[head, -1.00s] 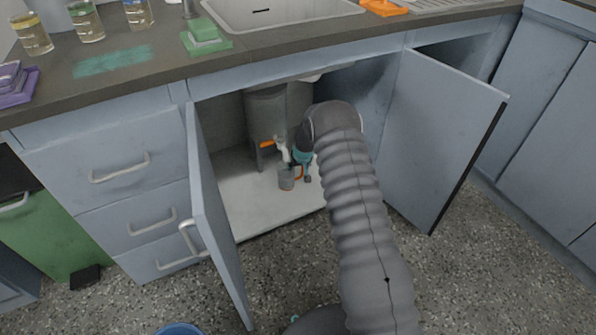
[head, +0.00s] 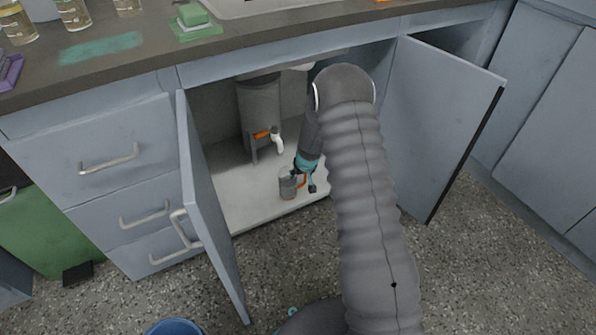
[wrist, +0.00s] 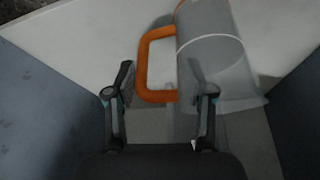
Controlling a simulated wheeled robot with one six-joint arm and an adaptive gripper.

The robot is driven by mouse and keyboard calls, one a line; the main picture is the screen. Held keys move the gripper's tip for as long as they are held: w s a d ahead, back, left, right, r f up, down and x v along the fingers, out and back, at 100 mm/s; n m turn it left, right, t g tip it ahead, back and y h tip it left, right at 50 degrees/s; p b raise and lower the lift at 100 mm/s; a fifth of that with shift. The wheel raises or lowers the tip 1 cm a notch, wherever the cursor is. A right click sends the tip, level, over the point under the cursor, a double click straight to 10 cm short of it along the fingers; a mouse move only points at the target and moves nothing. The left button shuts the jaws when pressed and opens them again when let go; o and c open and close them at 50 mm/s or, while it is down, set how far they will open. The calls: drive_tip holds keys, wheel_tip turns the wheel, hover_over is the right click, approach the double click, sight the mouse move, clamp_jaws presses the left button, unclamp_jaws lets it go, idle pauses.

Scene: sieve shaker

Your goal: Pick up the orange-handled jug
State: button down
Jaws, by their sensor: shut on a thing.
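The jug (head: 288,187) is a small grey, see-through vessel with an orange handle on its right side. It is in the open cabinet under the sink, in front of the tank's tap. My gripper (head: 304,180) reaches in from the right and is at the handle. In the wrist view the orange handle (wrist: 143,65) lies between the two fingers of my gripper (wrist: 163,88), which is shut on it. The jug body (wrist: 208,45) is at the upper right there. I cannot tell whether its base touches the cabinet floor.
A grey tank (head: 259,105) with a white tap (head: 277,143) and orange lever stands behind the jug. Open doors flank the cabinet, left (head: 210,215) and right (head: 440,130). The cabinet floor (head: 245,205) is bare at the left. A blue bucket (head: 174,328) is at the bottom edge.

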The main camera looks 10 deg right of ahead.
drive_tip(key=shift+s+d+b, duration=0.5)
drive_tip(key=shift+s+b, duration=2.95)
drive_tip(key=shift+s, duration=0.35)
wheel_tip(320, 180, up, 6)
drive_tip(key=p, duration=0.5)
drive_tip(key=shift+s, duration=0.25)
drive_tip(key=s+r+m+p, duration=0.1)
drive_tip(key=s+r+p, duration=0.4)
drive_tip(key=s, duration=0.5)
drive_tip(key=shift+s+a+r+h, duration=0.15)
drive_tip(key=shift+a+r+h, duration=0.2)
drive_tip(key=shift+r, duration=0.35)
